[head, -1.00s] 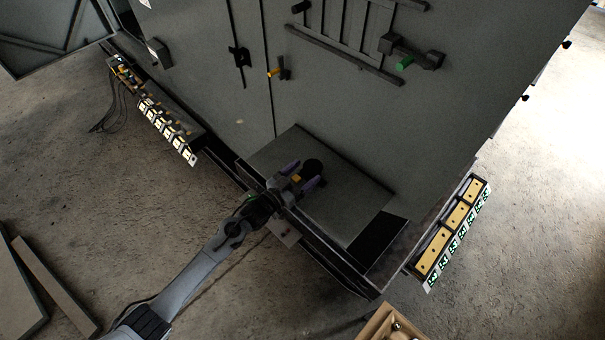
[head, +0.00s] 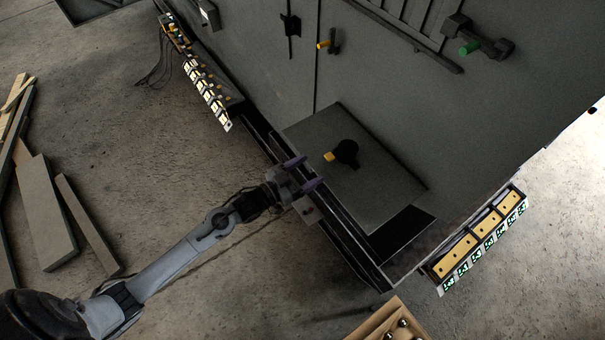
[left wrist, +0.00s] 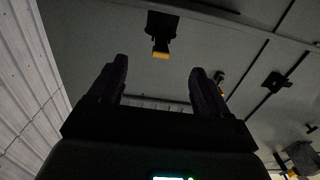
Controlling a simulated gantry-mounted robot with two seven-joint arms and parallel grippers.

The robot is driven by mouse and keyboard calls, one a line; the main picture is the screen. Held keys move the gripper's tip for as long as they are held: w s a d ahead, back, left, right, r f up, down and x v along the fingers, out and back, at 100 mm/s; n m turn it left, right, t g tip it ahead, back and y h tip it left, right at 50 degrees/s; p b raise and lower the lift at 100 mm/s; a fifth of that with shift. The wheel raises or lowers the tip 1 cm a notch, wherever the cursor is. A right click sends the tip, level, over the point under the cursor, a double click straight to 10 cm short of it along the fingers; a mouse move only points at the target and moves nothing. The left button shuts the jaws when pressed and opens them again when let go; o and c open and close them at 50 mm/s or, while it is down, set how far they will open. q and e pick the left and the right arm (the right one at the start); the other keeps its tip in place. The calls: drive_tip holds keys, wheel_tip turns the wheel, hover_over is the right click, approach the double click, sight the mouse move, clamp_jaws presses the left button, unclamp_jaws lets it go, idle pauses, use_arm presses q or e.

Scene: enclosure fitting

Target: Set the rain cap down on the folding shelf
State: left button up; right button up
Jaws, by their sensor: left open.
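My right gripper is not in view.
A strip of yellow blocks (head: 480,235) stands at the right. A wooden box (head: 385,322) is at the bottom. Boards lie on the floor at left.

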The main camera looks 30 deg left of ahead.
use_arm(q)
drive_tip(key=s+f+n+g+y, duration=0.1)
drive_tip(key=s+g+y, duration=0.2)
drive_tip(key=s, duration=1)
drive_tip(key=s+d+f+n+g+y, duration=0.1)
drive_tip(key=s+f+g+y, duration=0.1)
drive_tip(key=s+g, duration=0.8)
drive_tip(key=s+y, duration=0.1)
drive_tip(key=s, duration=0.2)
drive_tip(key=shift+s+d+n+y, duration=0.15)
drive_tip(key=shift+s+n+y, duration=0.15)
drive_tip(key=shift+y, duration=0.1)
drive_tip(key=shift+f, duration=0.1)
wheel_tip(320, 180, up, 7)
drive_tip(key=p, duration=0.7)
